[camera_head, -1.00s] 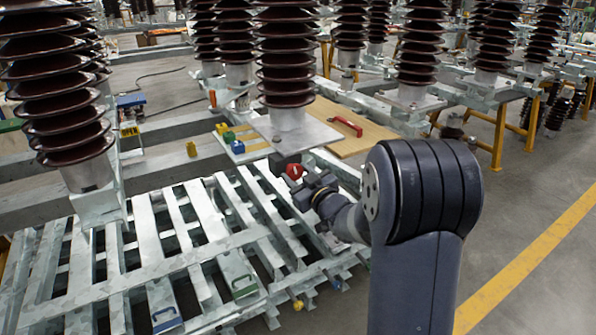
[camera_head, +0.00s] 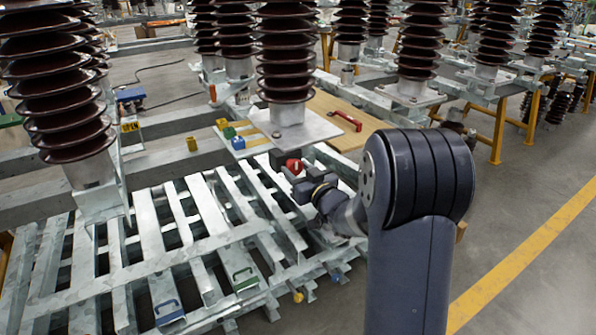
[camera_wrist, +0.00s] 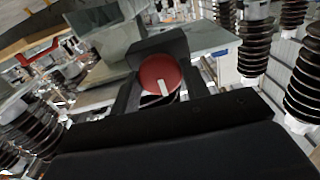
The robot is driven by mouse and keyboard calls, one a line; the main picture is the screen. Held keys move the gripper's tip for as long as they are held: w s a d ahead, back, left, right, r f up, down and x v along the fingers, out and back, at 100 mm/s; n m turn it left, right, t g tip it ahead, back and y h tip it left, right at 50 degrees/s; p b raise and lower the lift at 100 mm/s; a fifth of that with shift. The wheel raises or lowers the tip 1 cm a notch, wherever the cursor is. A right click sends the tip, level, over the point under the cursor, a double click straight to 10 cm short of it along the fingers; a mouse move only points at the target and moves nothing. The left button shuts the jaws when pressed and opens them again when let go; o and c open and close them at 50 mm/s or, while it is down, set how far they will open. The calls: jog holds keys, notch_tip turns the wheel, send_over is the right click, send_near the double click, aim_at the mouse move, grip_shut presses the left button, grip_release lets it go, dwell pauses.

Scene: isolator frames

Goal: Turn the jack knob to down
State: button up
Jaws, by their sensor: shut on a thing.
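The jack knob (camera_head: 294,166) is a round red knob with a white pointer mark, below the front edge of a grey plate. In the wrist view the red knob (camera_wrist: 160,76) sits between my two dark fingers, with its white mark pointing down and slightly right. My gripper (camera_head: 291,176) reaches it from the right and is shut on it; the fingers also show in the wrist view (camera_wrist: 162,90). The knob's sides are partly hidden by the fingers.
A wooden board with a red handle (camera_head: 346,121) lies behind the knob. Yellow, green and blue blocks (camera_head: 238,142) sit at the plate's left. Brown ribbed insulators (camera_head: 287,55) stand close by. Galvanized steel frames (camera_head: 150,255) fill the left; the floor at right (camera_head: 540,200) is clear.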

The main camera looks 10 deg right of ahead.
jog(key=o, duration=1)
jog(key=shift+s, duration=0.1)
jog(key=v, duration=1)
jog(key=shift+s+d+p, duration=0.1)
jog(key=shift+s+p, duration=0.2)
jog(key=shift+p, duration=0.1)
jog(key=x, duration=1.1)
jog(key=shift+b, duration=0.4)
jog(key=shift+s, duration=0.1)
jog(key=shift+s+d, duration=0.1)
